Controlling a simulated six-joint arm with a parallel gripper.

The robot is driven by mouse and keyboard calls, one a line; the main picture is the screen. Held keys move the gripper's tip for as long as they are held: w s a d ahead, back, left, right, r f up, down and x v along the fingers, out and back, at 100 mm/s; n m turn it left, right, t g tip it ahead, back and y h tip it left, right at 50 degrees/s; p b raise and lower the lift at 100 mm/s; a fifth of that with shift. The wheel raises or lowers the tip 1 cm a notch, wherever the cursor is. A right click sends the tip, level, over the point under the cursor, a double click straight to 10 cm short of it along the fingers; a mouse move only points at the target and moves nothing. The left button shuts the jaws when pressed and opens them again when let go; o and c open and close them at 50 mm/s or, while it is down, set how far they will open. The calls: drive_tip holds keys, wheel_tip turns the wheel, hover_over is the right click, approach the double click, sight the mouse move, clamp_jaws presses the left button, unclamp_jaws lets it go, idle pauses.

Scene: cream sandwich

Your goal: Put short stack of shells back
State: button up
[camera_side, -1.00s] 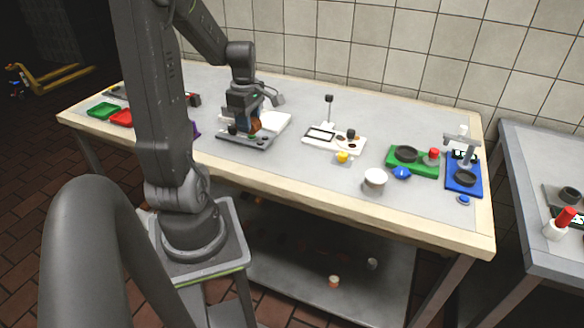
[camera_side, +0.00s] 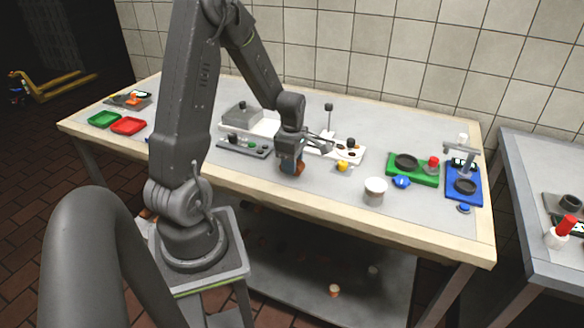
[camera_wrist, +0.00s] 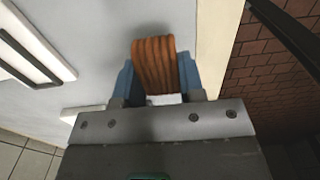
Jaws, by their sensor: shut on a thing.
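My gripper (camera_side: 291,166) is over the front middle part of the table in the side view. It is shut on a short stack of shells (camera_wrist: 154,66), brown-orange and ridged, between its two blue fingers in the wrist view. In the side view the stack (camera_side: 290,164) is a small brown patch, mostly hidden by the fingers. I cannot tell whether the stack is touching the table or just above it.
A grey tray with dark pieces (camera_side: 244,146) is left of my gripper. A white board (camera_side: 340,154) and a yellow knob (camera_side: 343,166) are to its right. Further right are a white cup (camera_side: 375,190), a green station (camera_side: 413,175) and a blue station (camera_side: 464,187). The table's front edge is close.

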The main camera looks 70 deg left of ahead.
drive_tip(key=shift+f, duration=0.9)
drive_tip(key=shift+f, duration=0.15)
drive_tip(key=o, duration=1)
